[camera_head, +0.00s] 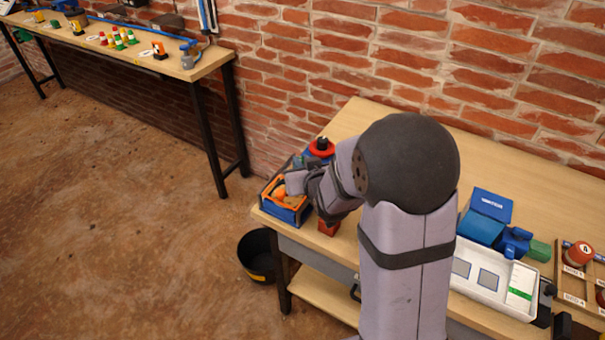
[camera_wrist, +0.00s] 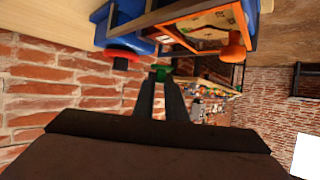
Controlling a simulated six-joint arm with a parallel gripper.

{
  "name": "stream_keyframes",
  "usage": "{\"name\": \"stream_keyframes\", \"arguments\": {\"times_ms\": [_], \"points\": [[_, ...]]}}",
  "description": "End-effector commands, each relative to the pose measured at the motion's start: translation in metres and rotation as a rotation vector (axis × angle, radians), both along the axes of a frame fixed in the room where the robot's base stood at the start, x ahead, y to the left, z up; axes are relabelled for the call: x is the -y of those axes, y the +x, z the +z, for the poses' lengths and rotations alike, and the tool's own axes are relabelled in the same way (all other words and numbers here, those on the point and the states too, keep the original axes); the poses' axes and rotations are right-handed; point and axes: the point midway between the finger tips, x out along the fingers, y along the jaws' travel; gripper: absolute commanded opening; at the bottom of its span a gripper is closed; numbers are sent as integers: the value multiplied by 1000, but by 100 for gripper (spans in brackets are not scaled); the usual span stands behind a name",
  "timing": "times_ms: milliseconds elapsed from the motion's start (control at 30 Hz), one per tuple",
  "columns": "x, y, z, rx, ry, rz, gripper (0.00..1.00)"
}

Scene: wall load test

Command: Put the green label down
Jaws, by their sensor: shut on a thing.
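My gripper (camera_wrist: 160,84) is shut on a small green thing (camera_wrist: 160,72), which looks like the green label, seen only as a small patch at the fingertips in the wrist view. In the head view the wrist is over the left end of the workbench, beside a blue and orange bin (camera_head: 287,214), and my arm hides the fingertips. The bin also shows in the wrist view (camera_wrist: 175,22), close by the fingers, with an orange thing (camera_wrist: 235,52) at its side.
A red ring-shaped part (camera_head: 321,148) stands behind the bin near the brick wall. A white tray (camera_head: 480,300) with a green strip, blue boxes (camera_head: 488,212) and a green block (camera_head: 540,250) are right of my arm. A black bucket (camera_head: 257,255) stands on the floor.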

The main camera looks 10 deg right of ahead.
Motion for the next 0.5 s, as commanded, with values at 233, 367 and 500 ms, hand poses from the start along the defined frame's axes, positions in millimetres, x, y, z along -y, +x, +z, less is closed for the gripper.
{"name": "stream_keyframes", "arguments": {"times_ms": [233, 367, 500], "points": [[0, -1, -24, -6, 0, 0, 0], [0, 0, -36, -3, 0, 0, 0], [0, 0, -41, 0, 0, -1, 0]]}}
